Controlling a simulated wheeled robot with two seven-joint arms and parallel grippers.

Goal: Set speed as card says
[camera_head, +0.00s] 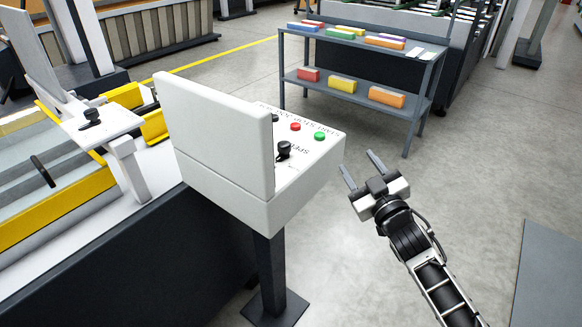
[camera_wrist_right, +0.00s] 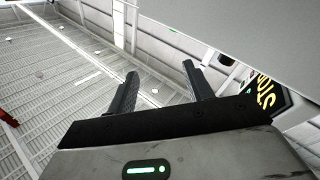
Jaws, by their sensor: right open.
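A white control box (camera_head: 222,140) stands on a dark post. Its sloped panel has a black speed knob (camera_head: 283,150) with "SPEED" lettering beside it, a red button (camera_head: 295,127), a green button (camera_head: 320,136) and a dark control partly hidden by the raised white plate. I cannot make out the knob's setting or a card with a readable value. My right gripper (camera_head: 362,172) is open and empty, to the right of the box and apart from it. Its fingers (camera_wrist_right: 160,92) also show open in the right wrist view. My left gripper is not in view.
A grey two-level shelf (camera_head: 352,98) with coloured boxes and white sheets stands behind. A machine with yellow rails (camera_head: 60,208) and another black knob (camera_head: 91,115) is at left. Open floor (camera_head: 470,150) lies to the right. A yellow-lettered sign (camera_wrist_right: 264,92) shows in the wrist view.

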